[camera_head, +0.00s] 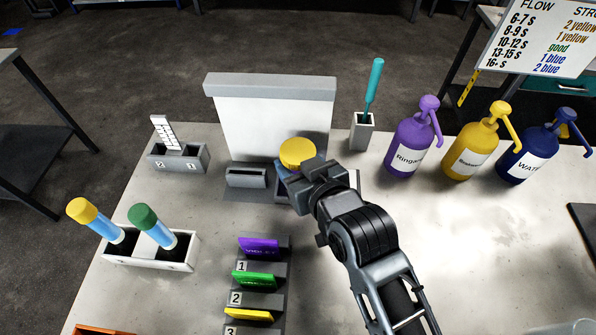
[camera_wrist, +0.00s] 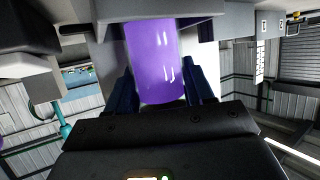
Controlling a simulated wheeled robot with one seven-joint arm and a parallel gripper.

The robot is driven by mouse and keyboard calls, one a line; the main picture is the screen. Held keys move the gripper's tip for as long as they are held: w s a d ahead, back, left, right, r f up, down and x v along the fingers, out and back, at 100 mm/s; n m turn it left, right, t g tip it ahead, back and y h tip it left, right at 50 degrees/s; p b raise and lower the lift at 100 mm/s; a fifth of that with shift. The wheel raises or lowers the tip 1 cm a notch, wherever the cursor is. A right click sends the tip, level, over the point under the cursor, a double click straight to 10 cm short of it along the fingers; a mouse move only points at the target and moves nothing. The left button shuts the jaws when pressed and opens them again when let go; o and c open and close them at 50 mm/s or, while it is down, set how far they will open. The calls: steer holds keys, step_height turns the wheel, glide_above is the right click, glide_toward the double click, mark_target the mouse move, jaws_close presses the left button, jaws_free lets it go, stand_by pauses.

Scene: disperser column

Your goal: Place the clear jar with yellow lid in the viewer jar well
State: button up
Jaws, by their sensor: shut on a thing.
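The jar's yellow lid (camera_head: 297,152) shows in the head view, in front of the viewer's white panel (camera_head: 270,118). In the wrist view, which looks upside down, the clear jar (camera_wrist: 157,60) appears filled with purple. My gripper (camera_head: 292,178) is shut on the jar, with a dark blue finger on each side of it in the wrist view (camera_wrist: 160,88). The jar is over the right part of the viewer's base. The jar well there is mostly hidden by my gripper and the jar. I cannot tell whether the jar's bottom is inside the well or above it.
A grey slotted block (camera_head: 246,177) sits left of the jar. A holder with a teal-handled tool (camera_head: 372,90) stands right of the viewer. Purple (camera_head: 409,140), yellow (camera_head: 476,143) and blue (camera_head: 532,150) pump bottles stand further right. A rack with two tubes (camera_head: 150,250) is front left.

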steer(key=shift+f, duration=0.45)
steer(key=o, duration=0.6)
steer(key=shift+f, duration=0.1)
steer(key=o, duration=0.5)
steer(key=shift+r, duration=0.35)
steer(key=b+v, duration=0.1)
steer(key=v, duration=1.1)
